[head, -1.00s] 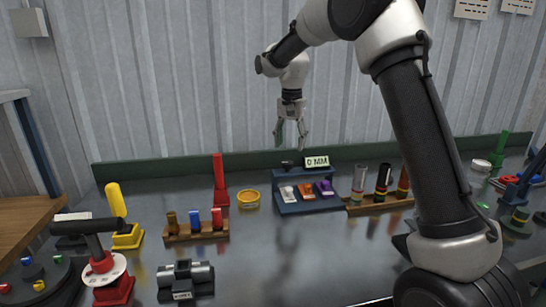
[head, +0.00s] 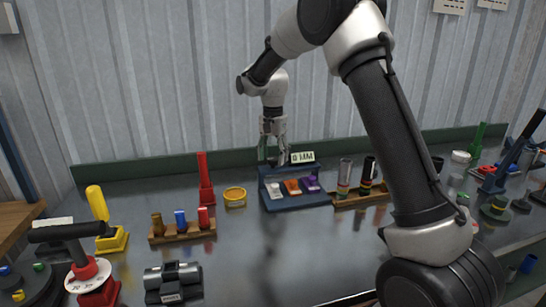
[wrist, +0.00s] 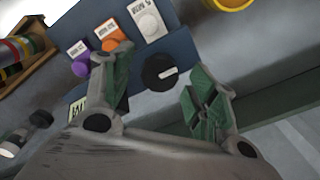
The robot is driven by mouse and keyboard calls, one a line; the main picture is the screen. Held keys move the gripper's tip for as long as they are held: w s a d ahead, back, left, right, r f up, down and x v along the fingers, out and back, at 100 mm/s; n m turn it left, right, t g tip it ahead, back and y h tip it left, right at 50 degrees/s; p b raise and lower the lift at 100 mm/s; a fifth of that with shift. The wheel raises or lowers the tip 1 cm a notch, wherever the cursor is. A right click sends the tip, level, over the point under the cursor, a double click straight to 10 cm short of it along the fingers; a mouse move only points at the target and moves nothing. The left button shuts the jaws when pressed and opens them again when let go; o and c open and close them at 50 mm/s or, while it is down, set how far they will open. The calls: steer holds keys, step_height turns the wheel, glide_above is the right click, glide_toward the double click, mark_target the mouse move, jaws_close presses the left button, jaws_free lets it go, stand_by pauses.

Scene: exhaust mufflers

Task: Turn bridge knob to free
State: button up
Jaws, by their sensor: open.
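A round black knob (wrist: 160,72) with a white pointer mark sits on top of the blue bridge unit (head: 299,203), beside its display reading 0 MM (head: 303,157). I take it for the bridge knob; no label for its positions is readable. My gripper (head: 272,158) is open and points down over the back left of the unit. In the wrist view the knob lies between the two green-padded fingers of my gripper (wrist: 162,70), with gaps on both sides. In the head view my fingers mostly hide the knob.
White, orange and purple controls (head: 292,187) with labels sit on the unit's front. A yellow ring (head: 235,197) and red post (head: 206,180) stand to its left. A wooden rack (head: 357,198) of banded cylinders stands close on the right. The wall is behind.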

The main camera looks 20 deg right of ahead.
steer(key=shift+f, duration=0.25)
steer(key=shift+c, duration=0.3)
steer(key=c, duration=1)
